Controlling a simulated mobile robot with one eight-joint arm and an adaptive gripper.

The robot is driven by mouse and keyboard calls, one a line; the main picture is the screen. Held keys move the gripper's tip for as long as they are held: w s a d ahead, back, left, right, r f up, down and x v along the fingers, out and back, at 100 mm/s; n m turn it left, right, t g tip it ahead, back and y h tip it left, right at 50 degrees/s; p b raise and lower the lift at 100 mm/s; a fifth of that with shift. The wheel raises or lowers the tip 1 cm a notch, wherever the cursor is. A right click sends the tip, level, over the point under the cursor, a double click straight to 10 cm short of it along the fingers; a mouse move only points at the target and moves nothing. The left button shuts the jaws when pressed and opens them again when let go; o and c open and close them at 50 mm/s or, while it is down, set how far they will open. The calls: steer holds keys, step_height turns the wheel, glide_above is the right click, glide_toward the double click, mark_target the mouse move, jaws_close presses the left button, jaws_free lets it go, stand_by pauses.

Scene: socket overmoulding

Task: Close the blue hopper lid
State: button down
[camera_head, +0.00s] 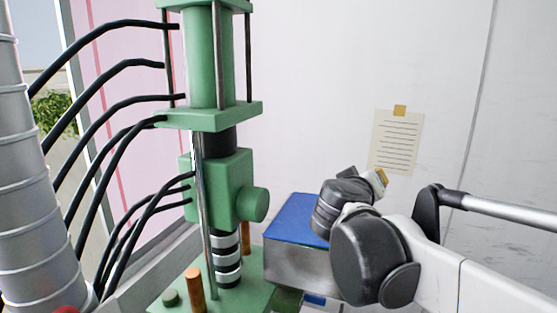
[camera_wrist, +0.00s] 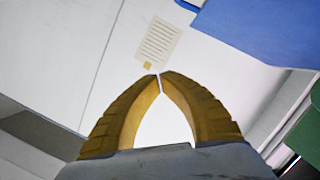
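The blue hopper lid (camera_head: 290,217) lies over the top of the grey metal hopper box (camera_head: 295,263), behind my wrist. I see no clear gap along its visible front edge; my arm hides its right part. In the wrist view a large blue panel, likely the lid (camera_wrist: 265,28), fills the upper right corner. My gripper (camera_head: 382,178) is above and to the right of the lid, apart from it. In the wrist view its two yellow fingers (camera_wrist: 159,74) meet at the tips with nothing between them.
A green press (camera_head: 215,115) with black hoses stands left of the hopper. A pinned paper note (camera_head: 396,142) hangs on the white wall behind and also shows in the wrist view (camera_wrist: 158,42). The space above the lid is free.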

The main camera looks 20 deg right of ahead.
steer(key=f+m+b, duration=0.1)
steer(key=f, duration=0.2)
steer(key=s+d+f+m+b, duration=0.1)
steer(key=f, duration=0.2)
steer(key=s+d+f+m+t+y+b, duration=0.1)
steer(key=f+b, duration=0.1)
steer(key=f, duration=0.1)
steer(key=shift+s+d+f, duration=0.15)
steer(key=shift+d, duration=0.05)
steer(key=shift+f+m+y+b, duration=0.35)
steer(key=shift+f+m, duration=0.25)
steer(key=shift+f, duration=0.35)
steer(key=shift+d, duration=0.1)
